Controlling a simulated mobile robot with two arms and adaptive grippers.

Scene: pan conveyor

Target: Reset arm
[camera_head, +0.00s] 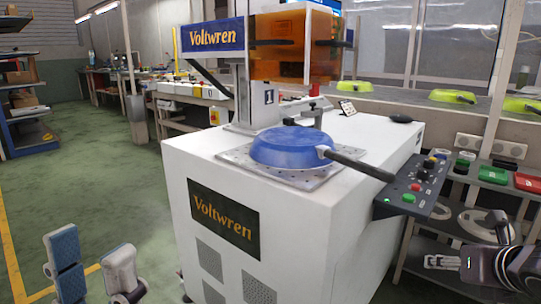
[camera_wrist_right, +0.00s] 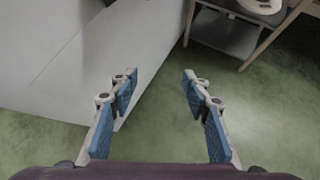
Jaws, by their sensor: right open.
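My left gripper (camera_head: 90,246) shows at the lower left of the head view. Its two blue-padded fingers stand apart over the green floor with nothing between them, so it is open. My right gripper (camera_head: 432,262) shows side-on at the lower right of the head view, in front of the shelf and below the control box. In the right wrist view its two blue-padded fingers (camera_wrist_right: 155,78) are spread apart and empty. It hangs beside the white machine's side, with green floor below.
A white Voltwren machine (camera_head: 290,225) fills the middle. A blue pan (camera_head: 288,146) lies upside down on its metal plate. A control box with buttons (camera_head: 413,188) juts out on the right. Green pans (camera_head: 452,96) sit on the conveyor behind. Floor at left is clear.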

